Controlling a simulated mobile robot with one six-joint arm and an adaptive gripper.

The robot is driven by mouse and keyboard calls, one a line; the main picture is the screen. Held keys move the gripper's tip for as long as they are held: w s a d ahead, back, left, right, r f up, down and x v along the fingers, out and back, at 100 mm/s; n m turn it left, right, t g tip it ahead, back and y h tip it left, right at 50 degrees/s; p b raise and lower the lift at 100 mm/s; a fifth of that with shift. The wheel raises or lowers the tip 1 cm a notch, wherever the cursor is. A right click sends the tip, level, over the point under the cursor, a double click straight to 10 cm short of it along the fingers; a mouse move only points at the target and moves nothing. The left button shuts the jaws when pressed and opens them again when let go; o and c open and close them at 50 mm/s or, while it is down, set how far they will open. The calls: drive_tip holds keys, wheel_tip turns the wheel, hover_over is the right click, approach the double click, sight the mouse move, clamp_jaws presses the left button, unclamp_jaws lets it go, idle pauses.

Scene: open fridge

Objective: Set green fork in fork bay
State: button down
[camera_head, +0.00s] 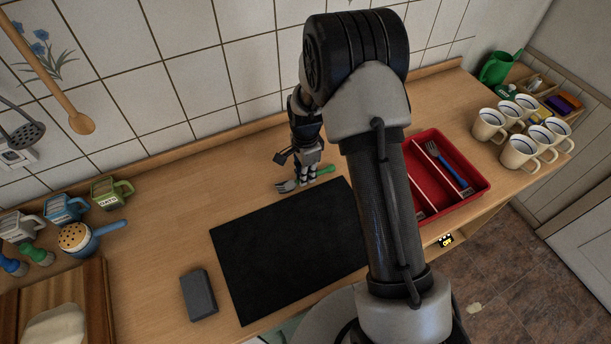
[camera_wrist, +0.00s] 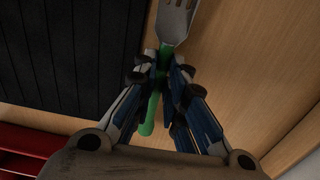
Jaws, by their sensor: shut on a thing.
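The green fork (camera_head: 325,170) has a green handle and a metal head, and lies low at the worktop behind the black mat. My gripper (camera_head: 307,178) points down over it. In the wrist view my gripper (camera_wrist: 165,75) is shut on the handle of the green fork (camera_wrist: 175,22), with the tines pointing away from the palm. I cannot tell whether the fork touches the worktop. The red cutlery tray (camera_head: 478,186) stands to the right, partly hidden behind my arm. A blue-handled fork (camera_head: 447,164) lies in one of its bays.
A black mat (camera_head: 280,250) lies in front of my gripper, with a dark grey block (camera_head: 198,295) at its left. Several cups (camera_head: 520,150) and a green watering can (camera_head: 494,68) stand right of the tray. Labelled mugs (camera_head: 110,192) stand at the left. The worktop left of my gripper is clear.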

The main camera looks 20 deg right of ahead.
drive_tip(key=shift+f, duration=0.35)
drive_tip(key=shift+f, duration=0.2)
drive_tip(key=c, duration=1.6)
unclamp_jaws()
drive_tip(key=shift+c, duration=0.2)
